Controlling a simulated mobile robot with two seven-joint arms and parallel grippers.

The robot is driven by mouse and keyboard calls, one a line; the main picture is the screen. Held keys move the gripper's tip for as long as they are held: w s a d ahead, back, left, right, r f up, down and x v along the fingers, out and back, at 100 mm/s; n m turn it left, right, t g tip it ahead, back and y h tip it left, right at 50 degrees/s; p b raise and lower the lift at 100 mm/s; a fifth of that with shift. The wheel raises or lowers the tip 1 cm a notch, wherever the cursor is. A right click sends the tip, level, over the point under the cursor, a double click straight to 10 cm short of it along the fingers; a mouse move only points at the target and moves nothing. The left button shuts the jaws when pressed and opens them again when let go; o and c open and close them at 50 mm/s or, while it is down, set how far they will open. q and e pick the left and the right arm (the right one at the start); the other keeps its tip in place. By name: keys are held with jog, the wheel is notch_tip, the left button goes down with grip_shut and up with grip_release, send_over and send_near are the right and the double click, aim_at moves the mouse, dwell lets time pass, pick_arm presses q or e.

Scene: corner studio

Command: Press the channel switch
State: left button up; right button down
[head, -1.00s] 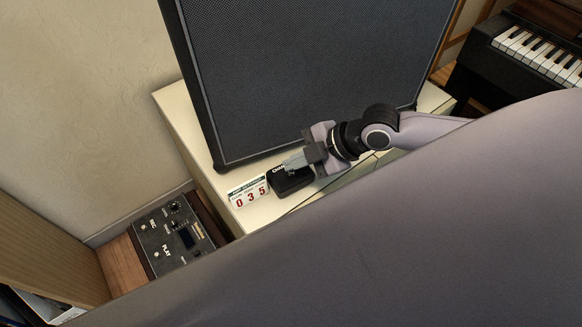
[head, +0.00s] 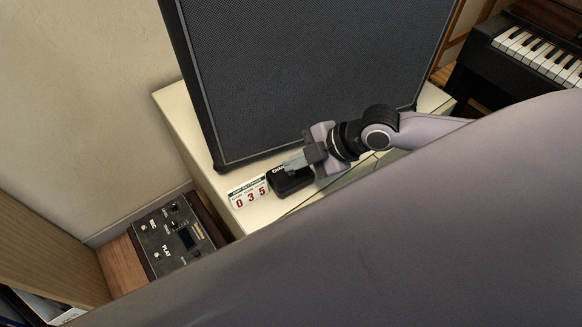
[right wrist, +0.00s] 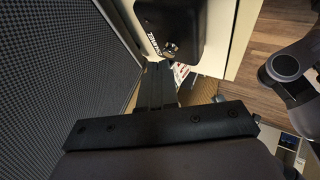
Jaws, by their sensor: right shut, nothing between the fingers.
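The channel switch is a small black footswitch box (head: 291,183) with white lettering, lying on the cream cabinet top in front of the speaker. In the right wrist view the black box (right wrist: 190,22) shows its lettering and a round metal button (right wrist: 171,48). My right gripper (head: 286,165) is shut and empty, its fingertips at the box's upper side in the head view. In the right wrist view the shut fingers (right wrist: 157,80) end close to the button; I cannot tell whether they touch it. My left gripper is not in view.
A big dark speaker cabinet (head: 310,70) stands right behind the box. A control panel marked PLAY (head: 175,238) sits lower left. A piano keyboard (head: 540,50) is at upper right. My own arm hides the lower right.

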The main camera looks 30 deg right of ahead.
jog(key=shift+f, duration=0.15)
dwell(0.4)
jog(key=shift+f, duration=0.35)
jog(key=shift+r+p, duration=0.3)
jog(key=shift+p, duration=0.2)
notch_tip(320, 180, up, 6)
jog(key=p, duration=0.6)
dwell(0.5)
jog(key=shift+a+r, duration=0.1)
